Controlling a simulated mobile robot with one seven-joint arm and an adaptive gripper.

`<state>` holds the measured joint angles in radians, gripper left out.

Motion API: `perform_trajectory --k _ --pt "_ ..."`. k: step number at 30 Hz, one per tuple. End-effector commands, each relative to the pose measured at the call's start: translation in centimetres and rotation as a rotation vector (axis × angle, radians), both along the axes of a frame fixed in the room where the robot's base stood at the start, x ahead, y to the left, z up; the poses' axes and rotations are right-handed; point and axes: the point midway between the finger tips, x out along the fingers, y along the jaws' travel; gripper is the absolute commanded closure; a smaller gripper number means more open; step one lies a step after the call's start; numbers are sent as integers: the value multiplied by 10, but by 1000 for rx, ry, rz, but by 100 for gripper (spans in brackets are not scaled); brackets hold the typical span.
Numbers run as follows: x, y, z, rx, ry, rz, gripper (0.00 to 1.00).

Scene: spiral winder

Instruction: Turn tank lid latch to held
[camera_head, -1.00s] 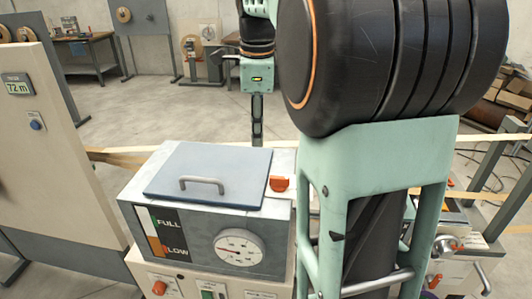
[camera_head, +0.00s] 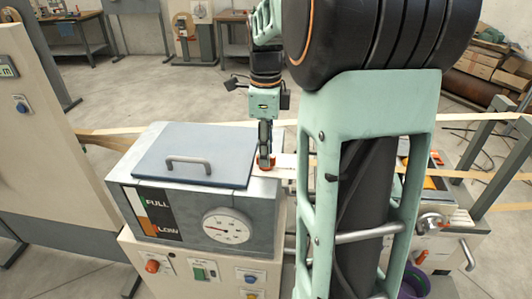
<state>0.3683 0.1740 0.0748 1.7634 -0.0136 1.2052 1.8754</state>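The grey-blue tank lid (camera_head: 215,145) with its metal handle lies flat and closed on the grey tank (camera_head: 265,212). The orange-red lid latch (camera_head: 267,163) sits by the lid's right edge. My gripper (camera_head: 265,153) points straight down at the latch, with its fingertips at or touching it and covering part of it. The fingers show nearly in line, so I cannot tell how far apart they are or whether they grip the latch.
The tank front has a round gauge (camera_head: 227,228) and a FULL/LOW level strip (camera_head: 145,213). Buttons and a red knob (camera_head: 152,266) are on the panel below. A tan strip (camera_head: 400,167) runs across behind the tank. A beige cabinet (camera_head: 35,150) stands at left.

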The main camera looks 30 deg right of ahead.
Motion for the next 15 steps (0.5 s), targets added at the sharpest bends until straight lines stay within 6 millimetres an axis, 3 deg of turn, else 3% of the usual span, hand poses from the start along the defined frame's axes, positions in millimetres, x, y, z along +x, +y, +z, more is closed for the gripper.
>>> perform_trajectory --k 12,15 --pt "0 0 -10 0 0 0 71" --pt "0 0 -10 0 0 0 82"
